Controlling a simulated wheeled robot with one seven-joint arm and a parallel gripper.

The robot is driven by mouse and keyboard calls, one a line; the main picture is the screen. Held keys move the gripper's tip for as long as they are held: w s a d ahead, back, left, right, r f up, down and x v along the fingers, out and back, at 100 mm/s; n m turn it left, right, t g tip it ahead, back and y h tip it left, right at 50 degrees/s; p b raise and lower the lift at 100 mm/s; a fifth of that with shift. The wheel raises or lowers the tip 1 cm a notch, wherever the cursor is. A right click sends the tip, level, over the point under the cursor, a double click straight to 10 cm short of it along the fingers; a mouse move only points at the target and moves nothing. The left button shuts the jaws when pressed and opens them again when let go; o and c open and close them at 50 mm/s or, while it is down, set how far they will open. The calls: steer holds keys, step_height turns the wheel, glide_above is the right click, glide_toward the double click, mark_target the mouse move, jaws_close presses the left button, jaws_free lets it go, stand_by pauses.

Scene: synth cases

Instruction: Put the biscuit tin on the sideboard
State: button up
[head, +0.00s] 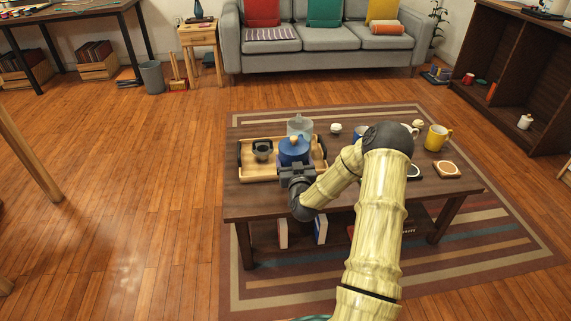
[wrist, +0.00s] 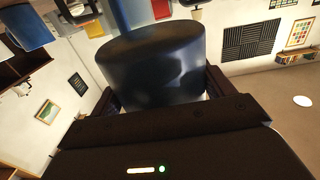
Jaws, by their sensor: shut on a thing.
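The biscuit tin appears to be the round blue container (head: 293,152) with a pale knob on top, above or on the wooden tray on the coffee table. I cannot tell whether it touches the tray. My gripper (head: 296,172) is shut on it from the near side. In the wrist view the dark blue round body (wrist: 152,70) fills the space between the jaws (wrist: 155,95). The sideboard seems to be the dark brown open-fronted unit (head: 518,60) at the right; only part of its top shows.
The tray (head: 258,178) also holds a dark cup (head: 262,150); a clear glass vessel (head: 300,126) stands behind the tin. A yellow mug (head: 436,137) and a coaster (head: 447,170) are at the table's right. Open floor (head: 170,200) lies to the left.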

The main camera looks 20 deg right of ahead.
step_height(320, 180, down, 6)
steer(key=b, duration=0.2)
steer(key=shift+b, duration=0.4)
steer(key=shift+f+b, duration=0.9)
steer(key=shift+f, duration=1)
steer(key=shift+f, duration=0.2)
steer(key=o, duration=1.2)
steer(key=shift+c, duration=0.2)
steer(key=shift+r, duration=0.15)
steer(key=p+v, duration=0.3)
steer(key=v, duration=0.9)
steer(key=shift+a, duration=0.1)
